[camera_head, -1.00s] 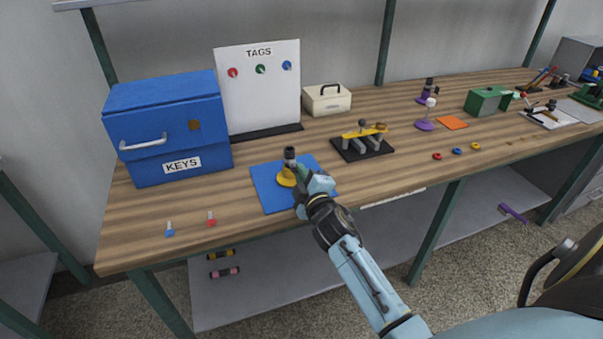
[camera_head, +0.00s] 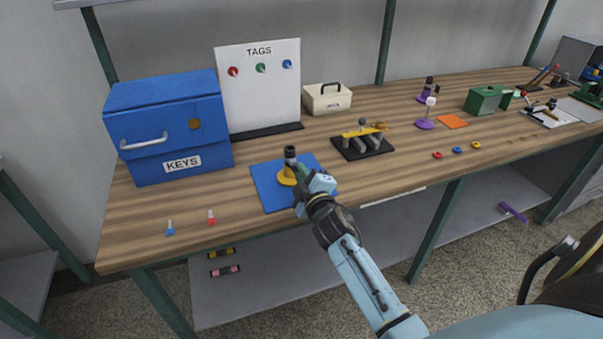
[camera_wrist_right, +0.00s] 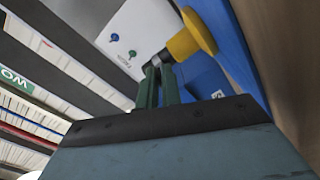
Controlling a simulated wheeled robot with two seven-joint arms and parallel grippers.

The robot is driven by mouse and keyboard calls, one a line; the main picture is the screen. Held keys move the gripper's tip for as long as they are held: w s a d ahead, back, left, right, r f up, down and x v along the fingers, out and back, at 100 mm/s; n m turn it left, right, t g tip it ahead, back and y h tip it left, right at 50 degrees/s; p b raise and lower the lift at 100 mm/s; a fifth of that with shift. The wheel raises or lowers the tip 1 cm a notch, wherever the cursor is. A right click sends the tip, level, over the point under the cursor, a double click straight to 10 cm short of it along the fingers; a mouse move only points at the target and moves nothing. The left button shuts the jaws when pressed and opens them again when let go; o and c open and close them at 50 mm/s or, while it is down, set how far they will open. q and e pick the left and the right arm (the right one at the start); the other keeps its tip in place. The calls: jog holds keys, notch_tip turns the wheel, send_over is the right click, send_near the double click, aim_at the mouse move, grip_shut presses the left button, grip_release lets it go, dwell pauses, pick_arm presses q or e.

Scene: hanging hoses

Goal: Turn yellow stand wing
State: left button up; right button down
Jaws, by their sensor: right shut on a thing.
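The yellow stand (camera_head: 286,176) stands upright on a blue mat (camera_head: 265,195) on the workbench. A dark upright part (camera_head: 290,155) rises from its yellow base. In the right wrist view the yellow base (camera_wrist_right: 192,36) is at the upper right, with a grey and black part (camera_wrist_right: 158,62) beside it. My right gripper (camera_head: 302,172) reaches in from the lower right. Its green fingers (camera_wrist_right: 158,78) are close together at the grey part of the stand, shut on it. The wing's exact shape is hidden by the fingers. My left gripper is not in view.
A blue KEYS box (camera_head: 170,125) stands to the left, with a white TAGS board (camera_head: 262,100) behind. A black rack with a yellow bar (camera_head: 362,146) stands to the right of the mat.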

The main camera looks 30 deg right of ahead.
dwell(0.7)
jog(key=c, duration=1.6)
grip_release()
jog(key=shift+c, duration=0.2)
jog(key=shift+s, duration=0.15)
